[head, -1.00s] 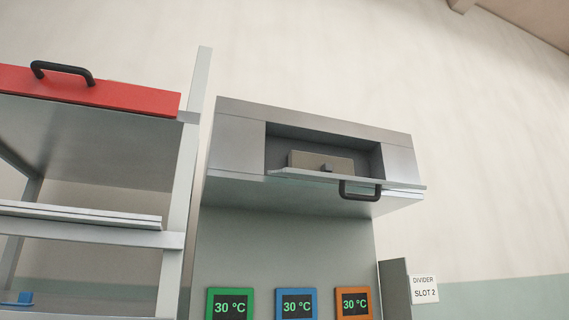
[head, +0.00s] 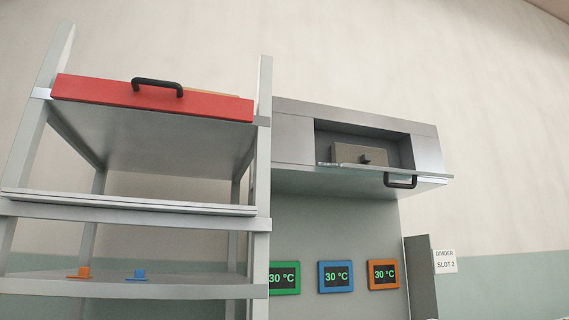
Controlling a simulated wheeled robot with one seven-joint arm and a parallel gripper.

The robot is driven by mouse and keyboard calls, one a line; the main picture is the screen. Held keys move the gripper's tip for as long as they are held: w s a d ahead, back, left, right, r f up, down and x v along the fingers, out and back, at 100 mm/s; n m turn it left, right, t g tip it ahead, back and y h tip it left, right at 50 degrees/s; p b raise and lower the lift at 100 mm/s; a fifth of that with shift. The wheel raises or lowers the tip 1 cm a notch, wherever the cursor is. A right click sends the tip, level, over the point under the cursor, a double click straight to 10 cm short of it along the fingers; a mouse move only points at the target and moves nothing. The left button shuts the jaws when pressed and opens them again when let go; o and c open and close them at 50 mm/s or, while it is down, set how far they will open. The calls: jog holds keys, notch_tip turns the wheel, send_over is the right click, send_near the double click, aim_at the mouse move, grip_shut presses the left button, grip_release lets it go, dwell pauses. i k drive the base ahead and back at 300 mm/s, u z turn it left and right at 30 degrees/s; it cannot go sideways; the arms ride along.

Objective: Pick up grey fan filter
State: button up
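A grey-brown block with a small dark knob (head: 360,154) sits inside the open recess of the grey overhead cabinet (head: 292,138); it may be the grey fan filter, but I cannot tell for sure. The glass-like flap (head: 380,170) of the recess is folded down, with a black handle (head: 400,182) at its front. The flap hides the block's lower part. My gripper is not in view.
A metal rack (head: 262,150) stands at left with a red drawer (head: 150,100) on top. Small orange (head: 84,272) and blue (head: 136,275) pieces lie on its lower shelf. Several 30 °C displays (head: 336,276) and a "SLOT 2" divider sign (head: 445,262) are below the cabinet.

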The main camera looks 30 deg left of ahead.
aim_at(340, 153)
jog(key=u, duration=0.75)
jog(key=i, duration=0.4)
